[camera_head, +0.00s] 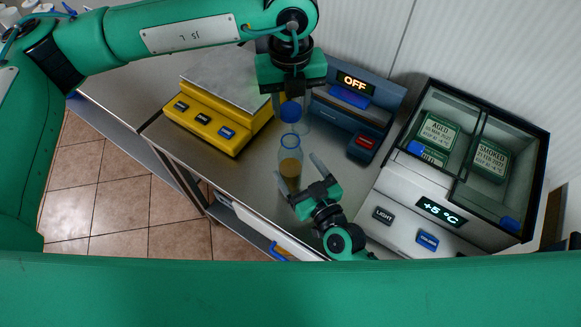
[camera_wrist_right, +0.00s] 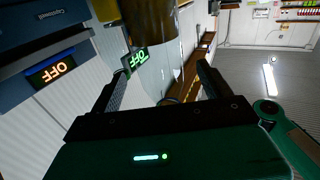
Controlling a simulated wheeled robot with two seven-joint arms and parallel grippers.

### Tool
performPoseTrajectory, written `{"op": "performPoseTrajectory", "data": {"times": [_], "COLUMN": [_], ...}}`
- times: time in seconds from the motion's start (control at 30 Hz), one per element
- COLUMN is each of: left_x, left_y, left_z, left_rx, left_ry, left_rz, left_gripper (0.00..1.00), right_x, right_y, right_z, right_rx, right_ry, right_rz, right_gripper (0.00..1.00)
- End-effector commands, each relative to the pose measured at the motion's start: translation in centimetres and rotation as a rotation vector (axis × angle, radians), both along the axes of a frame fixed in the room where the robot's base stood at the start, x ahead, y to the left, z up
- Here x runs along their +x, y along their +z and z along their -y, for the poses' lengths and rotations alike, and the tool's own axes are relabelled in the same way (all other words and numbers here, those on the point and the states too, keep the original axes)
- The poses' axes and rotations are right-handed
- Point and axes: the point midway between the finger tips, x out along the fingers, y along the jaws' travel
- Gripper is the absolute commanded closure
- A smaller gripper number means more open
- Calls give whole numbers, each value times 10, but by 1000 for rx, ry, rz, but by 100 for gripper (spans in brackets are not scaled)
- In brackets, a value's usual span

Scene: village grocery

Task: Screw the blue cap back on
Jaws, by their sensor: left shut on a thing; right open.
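A clear bottle (camera_head: 290,150) with brown liquid in its lower part stands upright on the steel counter. Its neck is open at the top. The blue cap (camera_head: 290,112) is above the bottle neck, apart from it, between the fingers of my left gripper (camera_head: 291,107), which points down and is shut on it. My right gripper (camera_head: 298,170) is open, low beside the bottle, with its fingers towards the bottle's lower part. In the right wrist view the brown bottle body (camera_wrist_right: 150,22) shows at the top, ahead of the open fingers (camera_wrist_right: 160,82).
A yellow scale (camera_head: 205,125) stands left of the bottle. A dark blue device (camera_head: 385,95) reading OFF stands behind on the right. A cooler case (camera_head: 400,205) showing +5 °C with green boxes stands at the right. The counter's front edge (camera_head: 185,180) is close on the left.

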Motion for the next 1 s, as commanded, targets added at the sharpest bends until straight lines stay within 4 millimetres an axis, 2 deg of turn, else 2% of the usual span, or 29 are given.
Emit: {"op": "performPoseTrajectory", "data": {"times": [0.1,0.3,0.5,0.77,1.0], "left_x": [0,0,0,0,0], "left_y": [0,0,0,0,0], "left_z": [0,0,0,0,0], "left_rx": [0,0,0,0,0], "left_ry": [0,0,0,0,0], "left_rz": [0,0,0,0,0], "left_gripper": [83,83,83,83,83], "right_x": [21,44,52,52,52], "right_y": [1,0,0,0,0], "right_z": [-12,-25,-29,-30,-30], "right_rx": [2,1,-1,-1,-1], "right_ry": [-1,-1,0,0,0], "right_rz": [1,0,0,0,0], "right_gripper": [19,19,19,19,64]}}
